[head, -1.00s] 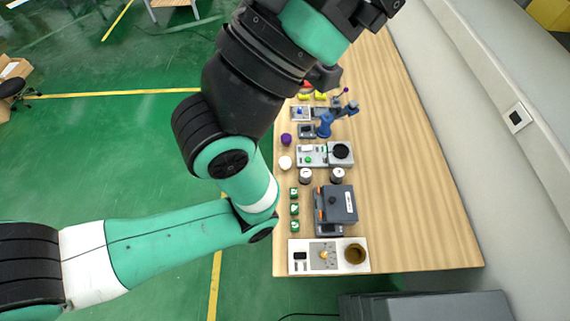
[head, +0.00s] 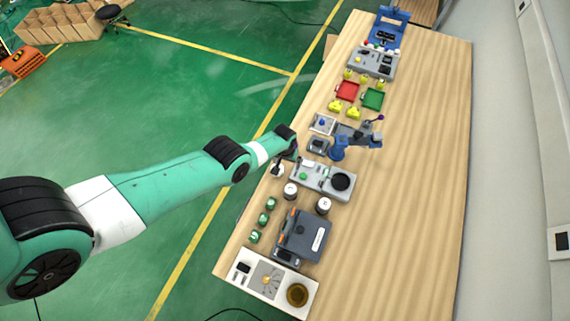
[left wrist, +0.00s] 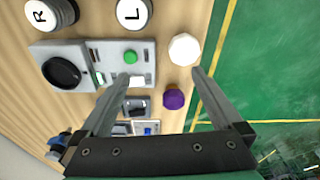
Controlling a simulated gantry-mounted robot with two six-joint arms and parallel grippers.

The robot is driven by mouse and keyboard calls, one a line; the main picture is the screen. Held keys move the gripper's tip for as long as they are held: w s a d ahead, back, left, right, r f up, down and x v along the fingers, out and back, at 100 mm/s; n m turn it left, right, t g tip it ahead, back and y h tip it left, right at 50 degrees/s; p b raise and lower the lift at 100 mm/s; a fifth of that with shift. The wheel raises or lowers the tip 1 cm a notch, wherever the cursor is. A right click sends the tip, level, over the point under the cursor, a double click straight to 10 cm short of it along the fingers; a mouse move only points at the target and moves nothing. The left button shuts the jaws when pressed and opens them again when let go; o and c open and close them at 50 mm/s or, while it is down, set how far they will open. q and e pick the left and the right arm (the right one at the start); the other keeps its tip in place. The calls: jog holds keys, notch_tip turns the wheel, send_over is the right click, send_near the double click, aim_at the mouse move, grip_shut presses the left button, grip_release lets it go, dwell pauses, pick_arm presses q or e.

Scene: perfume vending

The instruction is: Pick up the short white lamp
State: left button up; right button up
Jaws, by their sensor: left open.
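The short white lamp (left wrist: 184,49) shows in the left wrist view as a pale faceted round top near the table edge. A purple one (left wrist: 173,99) of similar shape stands beside it. In the head view the white lamp (head: 278,170) is at the table's left edge, partly hidden by my gripper. My left gripper (left wrist: 160,78) is open and empty. Its fingers point toward the white lamp, which lies just beyond the tips, nearer the right finger. In the head view my left gripper (head: 286,163) is over the table edge. My right gripper is not in view.
A grey panel (head: 317,187) with a green button and black disc is beside the lamp. Two white-topped cylinders (head: 291,191) (head: 323,205), several green cubes (head: 264,218) and a dark grey machine (head: 303,235) stand nearer. The table's right side is clear.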

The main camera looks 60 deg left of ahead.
pick_arm(q)
jog(key=shift+n, duration=0.4)
jog(key=s+a, duration=0.1)
jog(key=a+f, duration=0.1)
jog(key=s+a+b, duration=0.1)
jog(key=shift+s+a+f, duration=0.15)
jog(key=shift+s+f, duration=0.15)
jog(key=shift+f, duration=0.05)
jog(key=f+b, duration=0.6)
jog(key=shift+w+a+b, duration=0.2)
jog(key=shift+a+b, duration=0.1)
jog(key=shift+b, duration=0.05)
jog(key=shift+r, duration=0.15)
jog(key=f+b, duration=0.1)
jog(key=b, duration=0.1)
jog(key=f+b, duration=0.1)
jog(key=f, duration=0.1)
jog(key=f+b, duration=0.2)
jog(key=shift+a+f+b, duration=0.15)
jog(key=shift+a+b, duration=0.2)
jog(key=c, duration=1.3)
jog(key=shift+r, duration=0.2)
jog(key=shift+r, duration=0.1)
